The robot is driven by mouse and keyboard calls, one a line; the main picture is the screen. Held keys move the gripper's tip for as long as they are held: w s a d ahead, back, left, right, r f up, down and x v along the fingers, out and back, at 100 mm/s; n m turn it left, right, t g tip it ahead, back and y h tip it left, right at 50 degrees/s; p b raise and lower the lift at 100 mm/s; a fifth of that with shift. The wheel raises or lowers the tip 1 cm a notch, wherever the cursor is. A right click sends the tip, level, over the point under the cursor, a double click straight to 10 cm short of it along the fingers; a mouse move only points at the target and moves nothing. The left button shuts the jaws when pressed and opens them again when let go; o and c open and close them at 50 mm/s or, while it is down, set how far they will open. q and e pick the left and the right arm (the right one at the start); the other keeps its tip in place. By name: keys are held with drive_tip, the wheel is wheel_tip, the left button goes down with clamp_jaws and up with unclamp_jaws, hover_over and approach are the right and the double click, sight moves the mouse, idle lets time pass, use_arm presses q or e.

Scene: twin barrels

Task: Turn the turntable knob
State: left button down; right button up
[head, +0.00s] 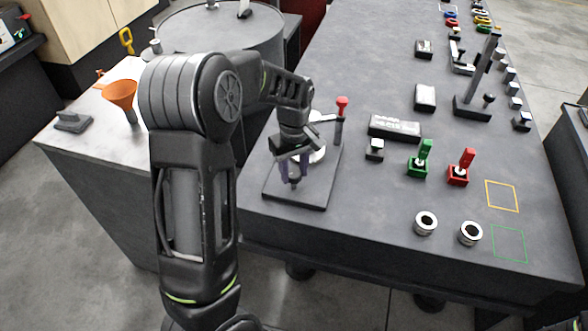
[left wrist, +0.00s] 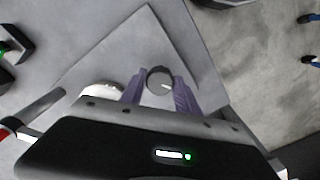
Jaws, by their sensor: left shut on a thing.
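The turntable's dark square base plate (head: 318,192) lies at the near left corner of the dark table. A white round part (head: 318,154) on it is partly hidden by my gripper. In the left wrist view, the knob (left wrist: 160,80) is a short grey cylinder with a white mark. My left gripper (head: 292,176) points down over the near part of the plate. Its purple fingers (left wrist: 159,90) are shut on the knob, one on each side. My right gripper is in neither view.
A post with a red top (head: 341,106) stands at the plate's far right. A green block (head: 419,165), a red block (head: 459,173) and two metal rings (head: 425,223) stand to the right. An orange funnel (head: 122,94) is on the white-topped side counter.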

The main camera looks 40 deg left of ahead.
sight(294, 173)
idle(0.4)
use_arm(q)
drive_tip(key=c, duration=0.9)
unclamp_jaws()
wheel_tip(294, 173, up, 8)
drive_tip(key=shift+f, duration=0.1)
